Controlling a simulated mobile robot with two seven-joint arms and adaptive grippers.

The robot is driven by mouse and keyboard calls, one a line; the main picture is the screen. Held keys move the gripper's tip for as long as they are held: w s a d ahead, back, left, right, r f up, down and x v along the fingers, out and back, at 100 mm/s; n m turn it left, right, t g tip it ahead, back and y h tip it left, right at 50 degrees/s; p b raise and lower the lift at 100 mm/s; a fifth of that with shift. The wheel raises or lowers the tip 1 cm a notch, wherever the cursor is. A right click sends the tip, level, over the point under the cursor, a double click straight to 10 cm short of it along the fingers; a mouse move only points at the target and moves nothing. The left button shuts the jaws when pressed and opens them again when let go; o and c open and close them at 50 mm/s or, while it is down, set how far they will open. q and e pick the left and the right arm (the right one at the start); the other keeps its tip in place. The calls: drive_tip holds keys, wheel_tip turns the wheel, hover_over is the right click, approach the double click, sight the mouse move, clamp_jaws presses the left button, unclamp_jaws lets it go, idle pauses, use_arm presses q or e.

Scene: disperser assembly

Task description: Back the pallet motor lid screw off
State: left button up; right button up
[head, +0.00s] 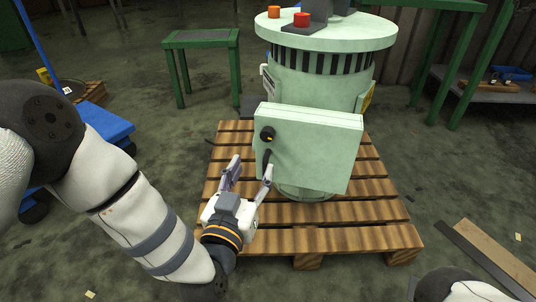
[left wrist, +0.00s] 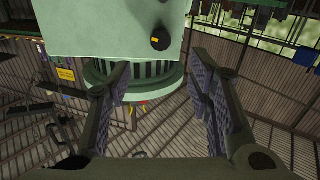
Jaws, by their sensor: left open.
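The motor (head: 315,80) is a pale green drum standing on the wooden pallet (head: 330,240). A flat pale green lid (head: 315,150) faces me. A black round screw knob with a yellow mark (head: 267,134) sits near the lid's upper left; it also shows in the left wrist view (left wrist: 160,38), on the lid's face. My left gripper (head: 250,172) is open and empty, below the knob and near the lid's lower left. In the left wrist view the open fingers (left wrist: 160,80) point toward the lid, apart from the knob. My right gripper is out of view.
A second dark part (head: 267,157) sits below the knob, partly behind a finger. A green stand (head: 202,40) is behind left, a blue cart (head: 105,127) at left, a low shelf (head: 490,92) at right. Planks (head: 490,258) lie on the floor at lower right.

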sight(266, 137)
use_arm(q)
drive_tip(key=b+x, duration=0.2)
drive_tip(key=x, duration=0.2)
drive_tip(key=b+x, duration=0.1)
drive_tip(key=x, duration=0.4)
drive_tip(key=shift+w+f+b, duration=0.25)
drive_tip(key=shift+b, duration=0.15)
drive_tip(key=shift+w+d+r, duration=0.2)
drive_tip(key=shift+w, duration=0.25)
clamp_jaws()
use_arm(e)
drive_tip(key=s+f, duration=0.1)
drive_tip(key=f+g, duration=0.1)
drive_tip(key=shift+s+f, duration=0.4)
